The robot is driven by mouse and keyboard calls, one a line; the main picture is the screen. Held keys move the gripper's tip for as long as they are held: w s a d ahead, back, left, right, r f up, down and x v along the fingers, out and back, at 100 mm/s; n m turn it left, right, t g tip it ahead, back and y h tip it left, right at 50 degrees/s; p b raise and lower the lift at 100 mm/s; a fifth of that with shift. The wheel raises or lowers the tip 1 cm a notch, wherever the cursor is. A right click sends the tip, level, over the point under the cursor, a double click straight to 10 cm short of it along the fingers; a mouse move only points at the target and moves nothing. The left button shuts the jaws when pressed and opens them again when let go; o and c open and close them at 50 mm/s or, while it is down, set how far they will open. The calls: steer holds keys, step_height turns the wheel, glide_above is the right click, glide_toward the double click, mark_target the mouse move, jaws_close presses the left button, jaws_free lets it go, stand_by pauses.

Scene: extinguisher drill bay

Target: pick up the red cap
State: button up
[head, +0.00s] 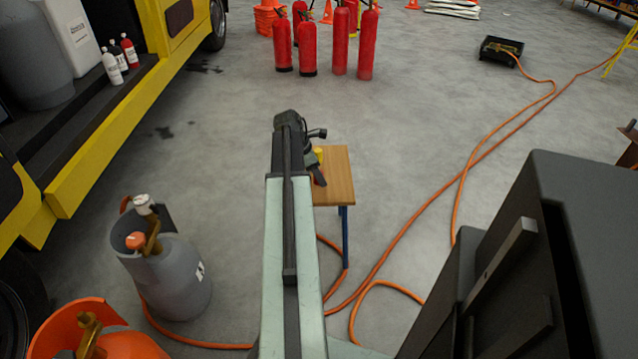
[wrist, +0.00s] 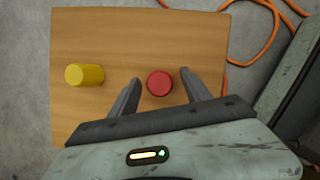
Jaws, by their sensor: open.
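The red cap (wrist: 160,83) is a small round red piece on a wooden table top (wrist: 120,30) in the wrist view. My gripper (wrist: 160,87) is open, with one dark finger on each side of the cap in the picture. A gap shows between the cap and each finger. I cannot tell how high the fingers are above the table. In the head view my gripper (head: 316,160) is over the small table (head: 336,185), and my arm hides the red cap there.
A yellow cylinder (wrist: 85,75) is on the table left of the cap. Orange hose (head: 385,255) runs on the floor beside the table. A grey gas cylinder (head: 175,280) stands to the left, and red extinguishers (head: 340,45) stand farther back.

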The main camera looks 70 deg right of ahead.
steer(key=shift+r, duration=0.1)
jaws_close()
